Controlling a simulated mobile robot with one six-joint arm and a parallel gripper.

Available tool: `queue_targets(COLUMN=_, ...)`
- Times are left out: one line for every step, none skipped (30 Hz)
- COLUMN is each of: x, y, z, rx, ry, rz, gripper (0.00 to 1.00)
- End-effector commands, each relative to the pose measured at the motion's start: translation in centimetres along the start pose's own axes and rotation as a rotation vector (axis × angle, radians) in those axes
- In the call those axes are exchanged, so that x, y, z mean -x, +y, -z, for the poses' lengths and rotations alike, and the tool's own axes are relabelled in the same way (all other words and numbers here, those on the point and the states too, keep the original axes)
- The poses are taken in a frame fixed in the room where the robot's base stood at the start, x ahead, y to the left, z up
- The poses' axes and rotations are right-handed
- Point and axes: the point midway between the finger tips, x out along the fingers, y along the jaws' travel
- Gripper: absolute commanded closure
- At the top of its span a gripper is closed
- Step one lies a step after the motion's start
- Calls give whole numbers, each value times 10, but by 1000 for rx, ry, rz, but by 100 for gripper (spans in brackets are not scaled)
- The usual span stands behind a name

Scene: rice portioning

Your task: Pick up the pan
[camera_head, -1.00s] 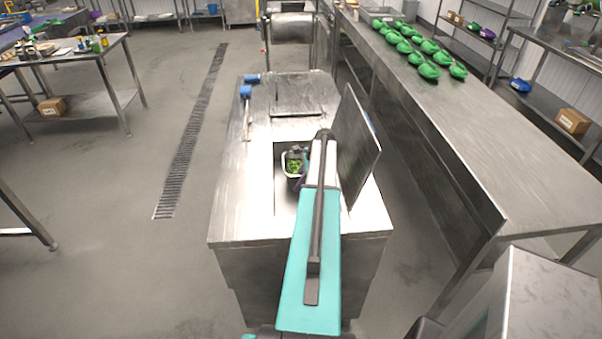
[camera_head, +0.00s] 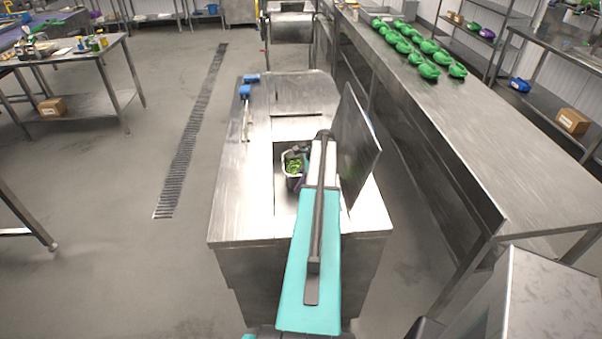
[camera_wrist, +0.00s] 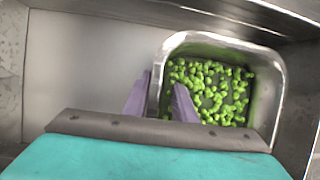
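The pan (camera_wrist: 275,72) is a metal container with rounded corners, holding small green pieces (camera_wrist: 215,88). In the head view the pan (camera_head: 283,166) is at the rectangular opening in the steel counter, partly hidden by my arm. My gripper (camera_wrist: 163,82) has two purple fingers that straddle the pan's left wall in the wrist view, one outside and one inside. They look closed onto that wall. The gripper (camera_head: 298,182) shows only as a small purple patch in the head view. The pan's underside is hidden.
The steel counter (camera_head: 230,215) has a raised upright panel (camera_head: 358,150) close to the right of my arm. A blue-handled tool (camera_head: 246,105) lies at the counter's left. A long bench (camera_head: 470,150) with several green bowls stands to the right.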

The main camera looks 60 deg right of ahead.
Motion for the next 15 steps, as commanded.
queue_targets(x=0, y=0, z=0, rx=0, ry=0, rz=0, gripper=76)
queue_targets(x=0, y=0, z=0, rx=0, ry=0, rz=0, gripper=76)
queue_targets(x=0, y=0, z=0, rx=0, ry=0, rz=0, gripper=76)
queue_targets(x=0, y=0, z=0, rx=0, ry=0, rz=0, gripper=76)
queue_targets(x=0, y=0, z=0, rx=0, ry=0, rz=0, gripper=76)
queue_targets(x=0, y=0, z=0, rx=0, ry=0, rz=0, gripper=79)
queue_targets(x=0, y=0, z=0, rx=0, ry=0, rz=0, gripper=84)
queue_targets(x=0, y=0, z=-1, rx=1, ry=0, rz=0, gripper=89)
queue_targets(x=0, y=0, z=-1, rx=1, ry=0, rz=0, gripper=96)
queue_targets(x=0, y=0, z=-1, rx=1, ry=0, rz=0, gripper=100)
queue_targets(x=0, y=0, z=-1, rx=1, ry=0, rz=0, gripper=100)
queue_targets(x=0, y=0, z=-1, rx=1, ry=0, rz=0, gripper=100)
queue_targets(x=0, y=0, z=-1, rx=1, ry=0, rz=0, gripper=100)
queue_targets(x=0, y=0, z=-1, rx=1, ry=0, rz=0, gripper=100)
queue_targets(x=0, y=0, z=-1, rx=1, ry=0, rz=0, gripper=100)
